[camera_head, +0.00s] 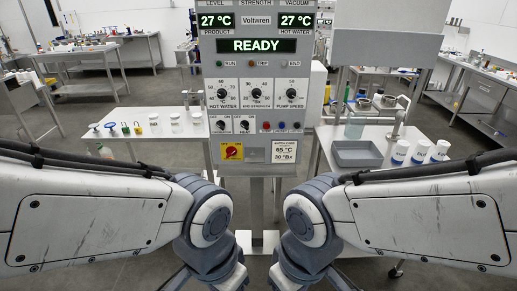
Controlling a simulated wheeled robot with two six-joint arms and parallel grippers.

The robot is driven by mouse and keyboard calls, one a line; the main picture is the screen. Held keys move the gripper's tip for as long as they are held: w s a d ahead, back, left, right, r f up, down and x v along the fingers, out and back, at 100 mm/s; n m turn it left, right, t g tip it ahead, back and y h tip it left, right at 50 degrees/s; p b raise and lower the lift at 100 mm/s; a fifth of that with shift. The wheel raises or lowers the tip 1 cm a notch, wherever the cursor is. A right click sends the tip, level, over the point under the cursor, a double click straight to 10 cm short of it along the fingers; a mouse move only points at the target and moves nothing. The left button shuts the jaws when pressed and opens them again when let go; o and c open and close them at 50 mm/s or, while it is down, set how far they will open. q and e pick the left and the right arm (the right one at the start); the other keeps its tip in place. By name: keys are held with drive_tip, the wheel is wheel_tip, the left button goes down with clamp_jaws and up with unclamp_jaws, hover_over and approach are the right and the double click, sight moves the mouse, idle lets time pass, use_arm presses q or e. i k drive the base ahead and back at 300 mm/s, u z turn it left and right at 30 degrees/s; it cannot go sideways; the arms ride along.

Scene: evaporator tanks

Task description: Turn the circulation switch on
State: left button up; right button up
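The grey control panel (257,108) stands straight ahead. Two small black switches sit on white plates low on its left side, a left one (220,125) and a right one (244,125). Their labels are too small to read surely, so I cannot tell which is the circulation switch or how it is set. My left arm (90,215) and my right arm (425,215) reach in from the sides and bend down below the panel. Both grippers are outside the frame.
The green display (257,46) reads READY. Above the switches are three knobs, including the pump speed knob (291,95). A red and yellow rotary switch (232,151) is below.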

sight(221, 124)
drive_tip(key=u, duration=1.5)
drive_tip(key=i, duration=0.8)
drive_tip(key=z, duration=1.5)
